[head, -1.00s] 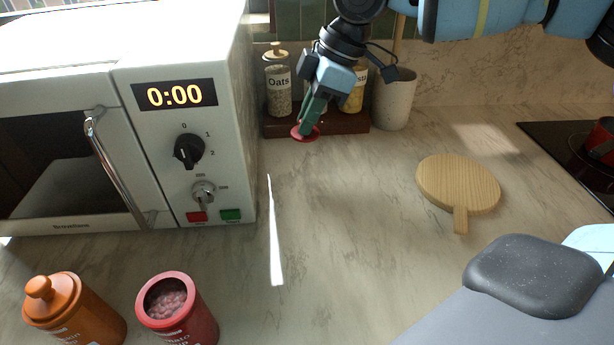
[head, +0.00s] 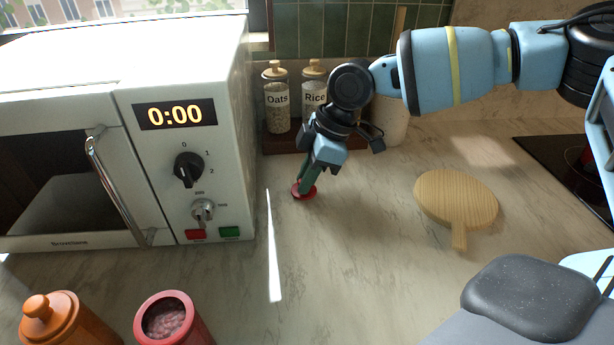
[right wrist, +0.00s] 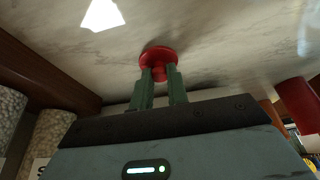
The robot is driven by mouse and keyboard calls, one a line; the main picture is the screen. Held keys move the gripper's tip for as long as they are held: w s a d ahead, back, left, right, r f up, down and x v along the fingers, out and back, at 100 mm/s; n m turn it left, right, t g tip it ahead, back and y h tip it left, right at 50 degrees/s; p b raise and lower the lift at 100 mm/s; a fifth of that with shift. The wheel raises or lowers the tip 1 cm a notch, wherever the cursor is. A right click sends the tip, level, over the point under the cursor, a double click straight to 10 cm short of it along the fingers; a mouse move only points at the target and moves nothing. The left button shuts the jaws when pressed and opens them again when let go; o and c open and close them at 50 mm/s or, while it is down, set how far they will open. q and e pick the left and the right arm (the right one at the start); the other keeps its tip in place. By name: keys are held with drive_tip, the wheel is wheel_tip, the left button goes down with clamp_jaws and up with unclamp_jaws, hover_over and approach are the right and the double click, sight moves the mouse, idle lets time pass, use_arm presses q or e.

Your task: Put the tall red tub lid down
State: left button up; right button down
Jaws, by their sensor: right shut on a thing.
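The red lid (head: 304,193) is a small round disc with a knob, seen right at the counter's surface or just above it; I cannot tell if it touches. My right gripper (head: 307,184) is shut on the lid's knob, pointing down. In the right wrist view the lid (right wrist: 158,54) sits between the green fingertips (right wrist: 159,76). The red tub (head: 168,318) stands open at the front left, with pinkish contents showing. My left gripper is not in view.
An orange lidded tub (head: 62,322) stands left of the red tub. The microwave (head: 190,150) fills the left. Oats (head: 277,100) and rice (head: 312,85) jars stand on a rack behind. A round wooden board (head: 456,198) lies right. The middle counter is clear.

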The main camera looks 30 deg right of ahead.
drive_tip(key=shift+f, duration=0.3)
drive_tip(key=shift+f, duration=0.2)
drive_tip(key=c, duration=1.4)
unclamp_jaws()
drive_tip(key=shift+o, duration=0.2)
drive_tip(key=shift+r, duration=0.1)
drive_tip(key=shift+r, duration=0.3)
drive_tip(key=v, duration=1.1)
drive_tip(key=shift+s+d+r, duration=0.15)
drive_tip(key=shift+d+r, duration=0.05)
drive_tip(key=shift+r, duration=0.1)
drive_tip(key=shift+f, duration=0.1)
